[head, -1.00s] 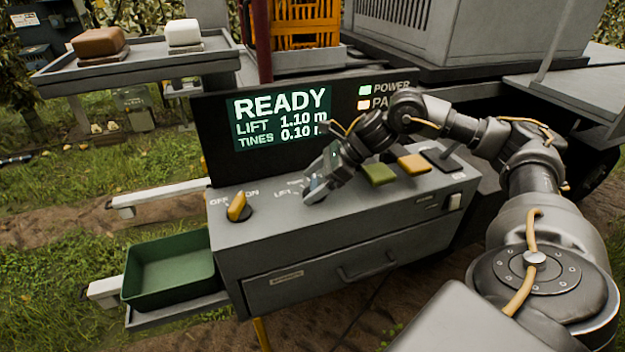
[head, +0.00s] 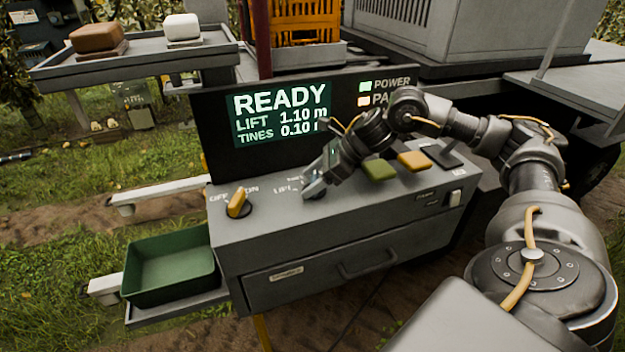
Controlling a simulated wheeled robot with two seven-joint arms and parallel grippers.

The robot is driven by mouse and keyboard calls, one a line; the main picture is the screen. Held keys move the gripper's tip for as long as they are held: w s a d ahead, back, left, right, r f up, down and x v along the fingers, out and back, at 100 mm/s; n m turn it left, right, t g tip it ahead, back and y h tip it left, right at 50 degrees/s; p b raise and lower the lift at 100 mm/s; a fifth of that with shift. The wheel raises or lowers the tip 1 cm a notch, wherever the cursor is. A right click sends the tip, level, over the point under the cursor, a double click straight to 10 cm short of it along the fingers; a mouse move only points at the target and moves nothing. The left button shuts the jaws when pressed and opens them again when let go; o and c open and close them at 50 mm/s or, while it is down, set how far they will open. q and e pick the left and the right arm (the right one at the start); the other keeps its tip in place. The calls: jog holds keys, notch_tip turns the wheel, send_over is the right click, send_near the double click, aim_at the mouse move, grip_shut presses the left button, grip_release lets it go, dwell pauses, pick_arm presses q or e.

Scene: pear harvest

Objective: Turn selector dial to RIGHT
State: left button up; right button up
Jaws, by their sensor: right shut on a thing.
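The grey control console (head: 345,235) stands in front of me. My right gripper (head: 314,188) reaches down to its top near the printed LIFT label. It is shut on the selector dial, which the fingers and wrist almost fully hide, so I cannot read where the dial points. The label around it is partly covered. A yellow OFF/ON knob (head: 237,204) sits to the left, apart from the gripper. The dark display (head: 282,115) behind reads READY, LIFT 1.10 m, TINES 0.10. My left gripper is not in view.
A green bin (head: 170,266) stands left of the console. A drawer with a handle (head: 374,264) is in the front. A shelf (head: 135,66) holds two blocks.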

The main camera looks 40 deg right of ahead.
jog(key=shift+m+t+h+b, duration=0.5)
jog(key=shift+m, duration=0.5)
jog(key=shift+m+t+h, duration=0.4)
jog(key=shift+m+h, duration=0.2)
jog(key=shift+m, duration=0.2)
jog(key=m+h, duration=0.1)
jog(key=m+p, duration=0.1)
jog(key=shift+r+m+t+h+p, duration=0.2)
jog(key=shift+m+t+h+p, duration=0.1)
jog(key=shift+t+h, duration=0.1)
jog(key=shift+w+d+m+h+p, duration=0.1)
jog(key=shift+m+h+p, duration=0.3)
jog(key=shift+m+p, duration=0.15)
jog(key=shift+f, duration=0.1)
jog(key=o, duration=1)
